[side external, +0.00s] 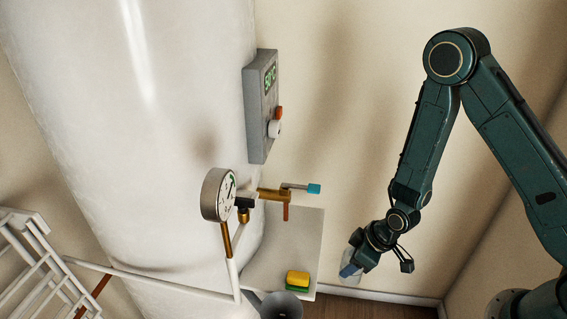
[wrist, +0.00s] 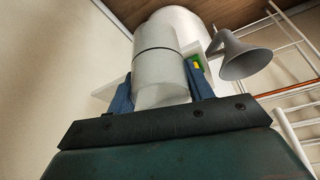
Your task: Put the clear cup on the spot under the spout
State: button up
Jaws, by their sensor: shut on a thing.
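The clear cup (wrist: 158,68) is a translucent, pale cylinder with a dark ring around it. My gripper (wrist: 162,88) is shut on it, with a blue finger on each side. In the side external view my gripper (side external: 351,269) hangs in the air, right of the white shelf and apart from it. The cup (side external: 346,257) is small there and partly hidden by the fingers. The brass tap with a blue lever (side external: 300,188) has a short copper spout (side external: 285,212) pointing down above the shelf (side external: 295,240). The spot under the spout is bare; no mark is distinct there.
A yellow and green sponge (side external: 298,280) lies at the shelf's front. A grey funnel (side external: 281,305) is beside it at the bottom edge. A pressure gauge (side external: 217,194) and pipes stand left of the tap, before the large white tank (side external: 130,150). A grey control box (side external: 260,105) is above.

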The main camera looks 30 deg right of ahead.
jog(key=w+a, duration=0.4)
jog(key=w, duration=0.4)
jog(key=w+a, duration=0.4)
jog(key=w, duration=0.3)
jog(key=shift+w, duration=0.35)
jog(key=shift+f, duration=1.75)
jog(key=shift+f, duration=0.1)
jog(key=o, duration=1)
jog(key=shift+c, duration=0.2)
